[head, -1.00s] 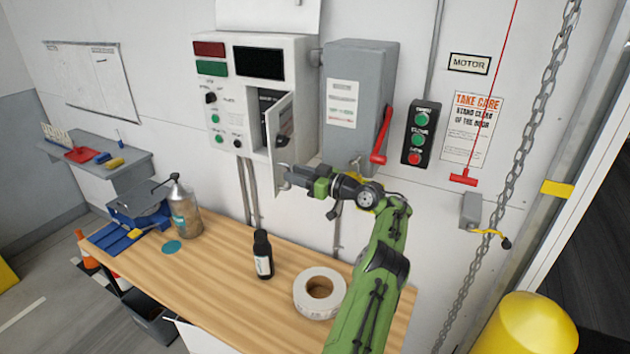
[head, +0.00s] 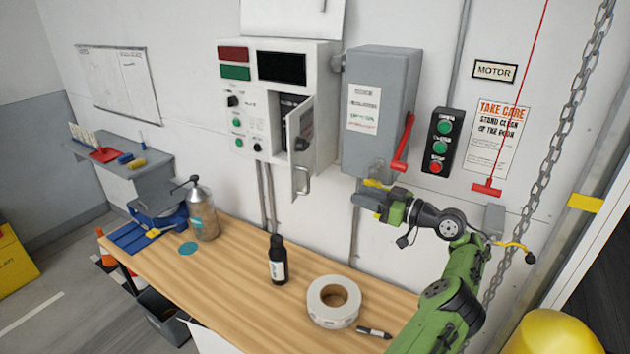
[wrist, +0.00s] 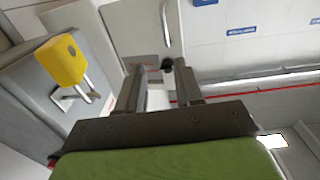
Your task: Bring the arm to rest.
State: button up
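My arm reaches in from the lower right in the head view. My gripper (head: 362,202) is in front of the wall, below the grey switch box (head: 380,115) and right of the open cabinet door (head: 303,150). In the wrist view its two fingers (wrist: 161,78) stand apart with nothing held between them. The door's handle (head: 303,182) is clear of the fingers. A yellow piece (head: 378,184) shows just behind the gripper, and a yellow block (wrist: 68,62) with metal prongs shows beside it in the wrist view.
A red lever (head: 403,145), push-button box (head: 441,142) and hanging chain (head: 560,130) are near the arm.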

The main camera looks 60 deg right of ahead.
jog(key=shift+w, duration=0.1)
